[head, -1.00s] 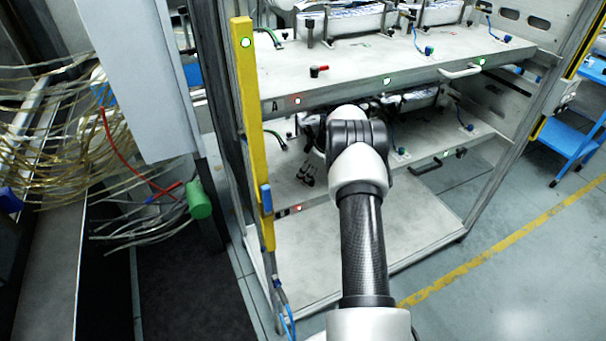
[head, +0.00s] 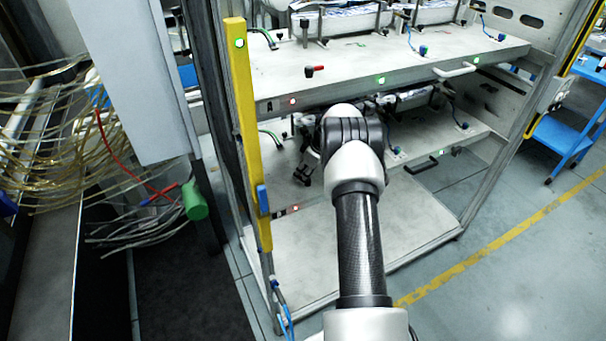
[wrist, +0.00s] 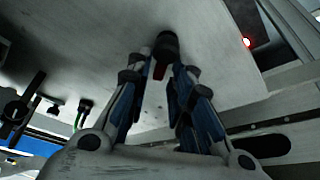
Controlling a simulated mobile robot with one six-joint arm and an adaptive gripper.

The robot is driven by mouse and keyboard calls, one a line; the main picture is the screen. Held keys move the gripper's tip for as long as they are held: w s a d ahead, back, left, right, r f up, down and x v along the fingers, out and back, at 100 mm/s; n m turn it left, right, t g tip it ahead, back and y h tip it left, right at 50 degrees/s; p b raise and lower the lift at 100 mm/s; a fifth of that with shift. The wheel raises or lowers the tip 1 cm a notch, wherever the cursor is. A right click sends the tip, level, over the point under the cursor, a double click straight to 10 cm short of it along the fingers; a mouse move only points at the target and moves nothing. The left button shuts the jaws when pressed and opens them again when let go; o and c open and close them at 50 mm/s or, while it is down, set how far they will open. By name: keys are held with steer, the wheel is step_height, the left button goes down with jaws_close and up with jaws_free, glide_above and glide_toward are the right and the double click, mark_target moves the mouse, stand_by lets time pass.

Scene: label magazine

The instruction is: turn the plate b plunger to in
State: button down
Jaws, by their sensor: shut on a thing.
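Plate b (head: 340,215) is the lower grey plate of the rack, below the plate marked A (head: 400,75). In the wrist view, the plate b plunger (wrist: 166,45) is a dark round knob with a red part, standing between my fingertips. My gripper (wrist: 158,68) is shut on it, one blue-and-grey finger on each side. In the head view my gripper (head: 303,175) is a small dark shape over the plate's front left part. The plunger cannot be made out there, and my arm covers much of that plate.
A red lamp (head: 295,208) is lit on the lower plate's front edge; it also shows in the wrist view (wrist: 247,42). The upper plate hangs close over my wrist. A yellow post (head: 248,120) stands at the left. A black handle (head: 421,167) is at the right.

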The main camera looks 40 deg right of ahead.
steer(key=m, duration=0.1)
steer(key=m+h, duration=0.1)
steer(key=m, duration=0.1)
steer(key=m+h, duration=0.1)
steer(key=m, duration=0.1)
steer(key=shift+w+d+r+p, duration=0.1)
steer(key=shift+d+r+p, duration=0.05)
steer(key=shift+d+p, duration=0.2)
steer(key=m+p, duration=0.1)
steer(key=m+h+p, duration=0.1)
steer(key=m, duration=0.1)
steer(key=shift+d, duration=0.25)
steer(key=m+h, duration=0.1)
steer(key=m, duration=0.2)
steer(key=shift+d+p, duration=0.2)
steer(key=shift+p, duration=0.1)
steer(key=m+b, duration=0.1)
steer(key=m+g+h+b, duration=0.1)
steer(key=m, duration=0.2)
steer(key=shift+s+d+f+g+b, duration=0.2)
steer(key=shift+s+d+g+b, duration=0.1)
steer(key=shift+b, duration=0.1)
steer(key=shift+s+r+m+g+h+b, duration=0.1)
steer(key=shift+m+g+h+b, duration=0.1)
steer(key=shift+m+b, duration=0.3)
steer(key=shift+s+m+g+h+b, duration=0.1)
steer(key=shift+m+h+b, duration=0.15)
steer(key=shift+m, duration=0.35)
steer(key=shift+d, duration=0.1)
